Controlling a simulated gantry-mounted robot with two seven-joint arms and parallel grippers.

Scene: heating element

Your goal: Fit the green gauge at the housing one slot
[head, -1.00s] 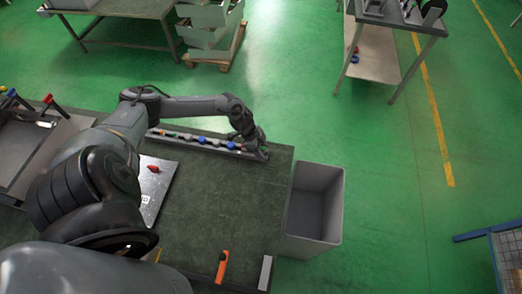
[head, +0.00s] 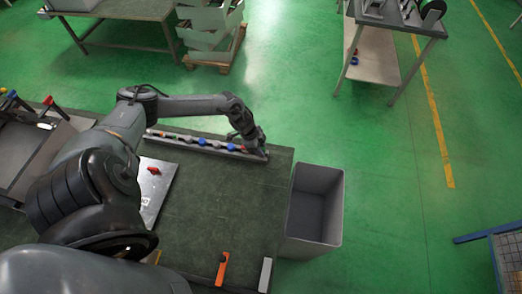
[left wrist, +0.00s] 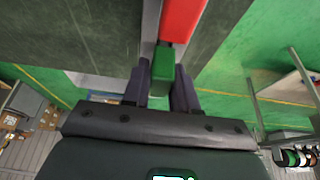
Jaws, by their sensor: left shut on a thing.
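My left gripper (head: 256,148) is at the right end of a long narrow rail (head: 190,141) along the far edge of the dark table. In the left wrist view, its two dark fingers (left wrist: 160,88) are shut on a small green block, the green gauge (left wrist: 163,66). A larger red block (left wrist: 181,18) lies just beyond the gauge, beside a grey strip (left wrist: 150,28). I cannot tell whether gauge and red block touch. The gauge is not clear in the head view, and I cannot pick out housing one's slot. My right gripper is not in view.
The rail carries several small coloured parts, including a blue one (head: 231,147). A red part (head: 153,170) lies on a metal plate (head: 157,199) at left. A grey bin (head: 313,211) stands right of the table. The table's middle is clear.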

